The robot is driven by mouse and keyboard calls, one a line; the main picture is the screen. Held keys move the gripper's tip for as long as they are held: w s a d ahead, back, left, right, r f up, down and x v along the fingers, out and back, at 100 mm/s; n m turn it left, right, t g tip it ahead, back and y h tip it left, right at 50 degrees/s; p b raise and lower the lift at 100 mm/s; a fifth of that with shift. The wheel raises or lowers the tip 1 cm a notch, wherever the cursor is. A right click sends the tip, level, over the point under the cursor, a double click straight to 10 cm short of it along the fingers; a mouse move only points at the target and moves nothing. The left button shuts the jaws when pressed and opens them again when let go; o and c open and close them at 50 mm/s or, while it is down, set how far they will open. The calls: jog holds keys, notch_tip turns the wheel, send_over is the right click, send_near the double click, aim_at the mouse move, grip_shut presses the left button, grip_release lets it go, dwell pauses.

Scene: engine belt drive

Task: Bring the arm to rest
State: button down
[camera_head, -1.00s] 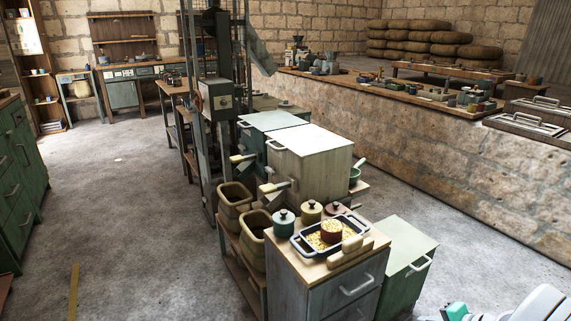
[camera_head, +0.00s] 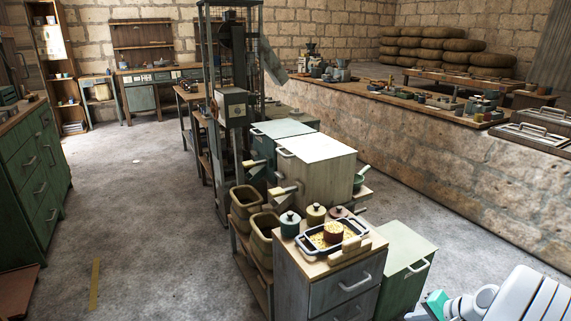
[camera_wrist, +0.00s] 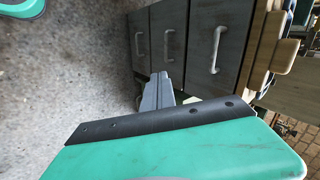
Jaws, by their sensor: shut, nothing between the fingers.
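My arm (camera_head: 505,298), white with a green band, shows at the bottom right corner of the head view. It is bent low beside the green cabinet, and its gripper end cannot be made out there. In the wrist view my gripper (camera_wrist: 157,92) shows as grey fingers beyond a dark plate and the green hand body. The fingers are together with nothing between them. They point toward drawer fronts with pale handles, with grey floor to the left.
A grey drawer cabinet (camera_head: 330,292) bears a tray (camera_head: 362,239) of grain and several lidded pots. A green cabinet (camera_head: 407,262) stands close to my arm. A stone ledge (camera_head: 470,170) runs along the right. Open floor (camera_head: 150,220) lies to the left.

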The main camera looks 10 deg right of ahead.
jog(key=w+a+r+n+g+h+p, duration=0.1)
jog(key=a+r+n+g+p, duration=0.15)
jog(key=a+r+p, duration=0.55)
jog(key=w+a+r+n+g+p, duration=0.15)
jog(key=a+r+n+p, duration=0.25)
jog(key=a+r, duration=0.7)
jog(key=s+a+r+n+p, duration=0.2)
jog(key=s+a+r+p, duration=0.1)
jog(key=r, duration=0.3)
jog(key=s+a+r+n+h+p, duration=0.1)
jog(key=s+a+r+p, duration=0.2)
jog(key=a+r+p, duration=0.1)
jog(key=s+a+r+n+h+p, duration=0.1)
jog(key=s+a+r+p, duration=0.3)
jog(key=r, duration=0.4)
jog(key=shift+a+n, duration=0.6)
jog(key=shift+n, duration=0.25)
